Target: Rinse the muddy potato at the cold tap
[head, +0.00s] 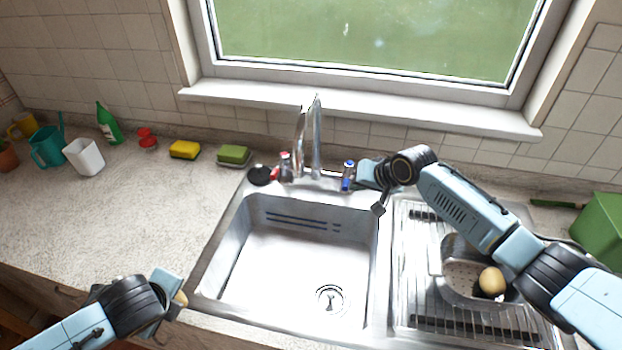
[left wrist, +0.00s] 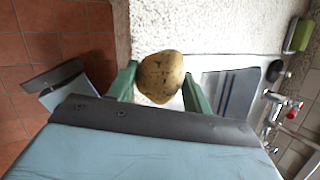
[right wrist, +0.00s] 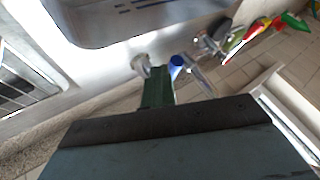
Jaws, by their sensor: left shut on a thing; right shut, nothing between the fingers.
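The muddy potato (left wrist: 160,77), yellow-brown with dark spots, is held between my left gripper's fingers (left wrist: 160,92) in the left wrist view. In the head view a small part of it shows at my left gripper (head: 178,297), at the front left of the sink, outside the basin (head: 285,255). The cold tap (head: 348,170) has a blue top and stands right of the chrome spout (head: 316,135). My right gripper (head: 361,177) is shut and empty beside it; the blue top (right wrist: 177,63) shows close to the fingers in the right wrist view. Contact cannot be told. No water stream is clear.
A red-marked tap (head: 285,163) stands left of the spout. Another potato (head: 491,280) lies in a colander (head: 452,285) on the drainboard, under my right arm. Sponges (head: 185,150) and a green bottle (head: 108,122) stand along the back left. The left counter's front is clear.

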